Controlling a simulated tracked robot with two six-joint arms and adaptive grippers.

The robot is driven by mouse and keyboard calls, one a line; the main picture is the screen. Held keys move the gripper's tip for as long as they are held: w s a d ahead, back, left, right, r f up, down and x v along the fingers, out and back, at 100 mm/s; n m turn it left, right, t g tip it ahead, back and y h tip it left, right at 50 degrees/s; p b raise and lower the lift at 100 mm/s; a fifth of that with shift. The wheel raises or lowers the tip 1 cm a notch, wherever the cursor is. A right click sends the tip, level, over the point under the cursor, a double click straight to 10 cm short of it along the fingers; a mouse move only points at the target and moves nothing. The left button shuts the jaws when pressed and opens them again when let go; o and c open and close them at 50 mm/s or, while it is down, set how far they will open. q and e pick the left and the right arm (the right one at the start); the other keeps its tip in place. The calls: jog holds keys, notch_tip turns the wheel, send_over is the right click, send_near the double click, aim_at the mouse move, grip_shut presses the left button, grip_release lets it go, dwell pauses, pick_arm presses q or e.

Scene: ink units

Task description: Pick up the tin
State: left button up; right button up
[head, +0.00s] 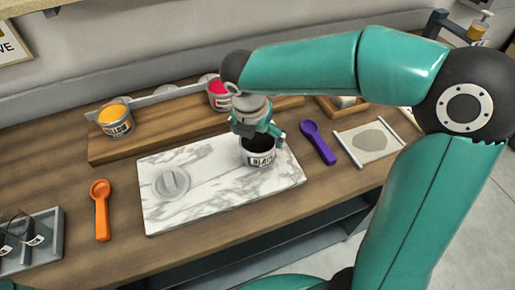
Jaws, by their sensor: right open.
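A tin labelled BLACK (260,158), open at the top with dark contents, stands upright on a white marble slab (215,194). My right gripper (259,136) comes down from above at the tin's rim, with its fingers open. The fingers overlap the rim in the picture, and I cannot tell whether they touch it. Part of the tin's top is hidden by the gripper. A yellow tin (115,121) and a red-pink tin (219,97) stand on the wooden rack behind. My left gripper is not in view.
A grey round lid-like piece (172,183) lies on the slab's left. An orange scoop (100,205) lies left of the slab, a purple scoop (318,142) right of it. A small framed panel (370,140) lies farther right. A grey tray (49,250) sits at front left.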

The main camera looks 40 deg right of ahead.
aim_at(260, 150)
jog(key=shift+x, duration=2.75)
jog(key=shift+w+a, duration=0.1)
jog(key=c, duration=1.3)
jog(key=shift+r, duration=0.1)
jog(key=shift+c, duration=0.4)
